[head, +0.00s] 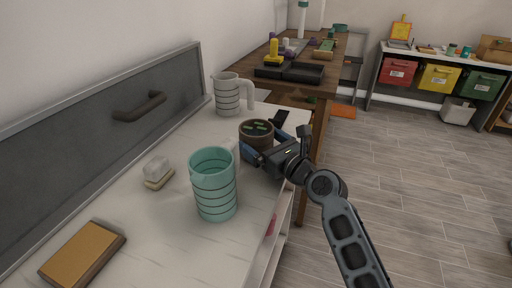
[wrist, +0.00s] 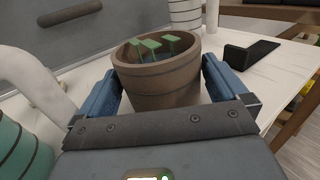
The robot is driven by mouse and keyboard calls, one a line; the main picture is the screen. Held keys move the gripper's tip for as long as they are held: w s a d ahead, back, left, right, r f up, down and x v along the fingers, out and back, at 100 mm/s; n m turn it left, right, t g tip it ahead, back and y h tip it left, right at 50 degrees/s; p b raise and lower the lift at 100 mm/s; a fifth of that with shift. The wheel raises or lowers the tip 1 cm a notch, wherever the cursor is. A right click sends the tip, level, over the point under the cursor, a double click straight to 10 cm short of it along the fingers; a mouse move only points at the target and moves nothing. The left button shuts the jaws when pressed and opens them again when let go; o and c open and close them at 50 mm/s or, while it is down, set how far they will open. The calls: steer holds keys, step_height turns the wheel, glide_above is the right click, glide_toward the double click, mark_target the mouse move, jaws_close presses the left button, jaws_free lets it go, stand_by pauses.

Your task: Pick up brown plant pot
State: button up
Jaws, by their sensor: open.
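The brown plant pot (head: 256,134) with small green leaves stands upright on the white top, near its right edge in the head view. In the wrist view the pot (wrist: 160,82) sits between the two blue fingers of my gripper (wrist: 160,95). My gripper (head: 259,150) is open around the pot, one finger on each side. I cannot tell whether either finger touches it. In the head view the lower part of the pot is hidden by my gripper.
A teal striped cup (head: 214,185) stands close to the pot, in front. A white striped pitcher (head: 229,94) stands behind it. A black object (wrist: 250,52) lies to the right. A sponge-like block (head: 157,172) and a brown book-like block (head: 83,254) lie on the left.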

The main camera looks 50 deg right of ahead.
steer(key=shift+x, duration=1.2)
steer(key=shift+c, duration=0.5)
steer(key=c, duration=0.9)
